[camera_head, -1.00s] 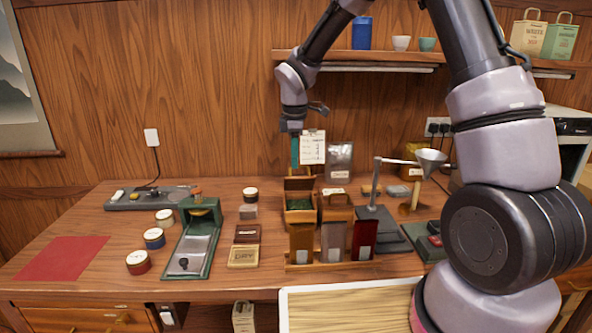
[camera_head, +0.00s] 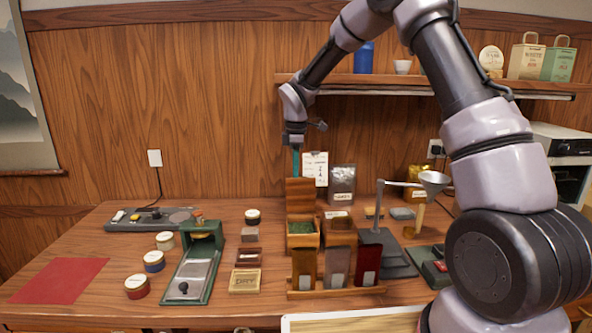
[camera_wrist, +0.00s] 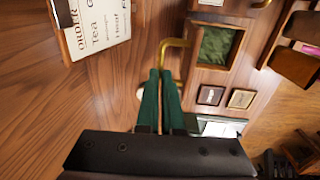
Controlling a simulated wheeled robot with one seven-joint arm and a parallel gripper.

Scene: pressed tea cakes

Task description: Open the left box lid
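The left wooden box (camera_head: 303,241) stands on the table with dark green leaves (camera_head: 302,228) inside; they also show in the wrist view (camera_wrist: 214,46). Its lid (camera_head: 300,194) stands about upright at the back, so the box is open. A bent brass handle (camera_wrist: 174,43) shows in the wrist view. My gripper (camera_head: 296,172) is pointing down just behind and above the lid. In the wrist view its green fingers (camera_wrist: 160,76) are close together, with the handle's end between their tips. The head view hides this contact behind the lid.
The right box (camera_head: 337,218) is close beside the left one. A funnel stand (camera_head: 382,205) is to the right. The table's front left is clear around a red mat (camera_head: 60,281).

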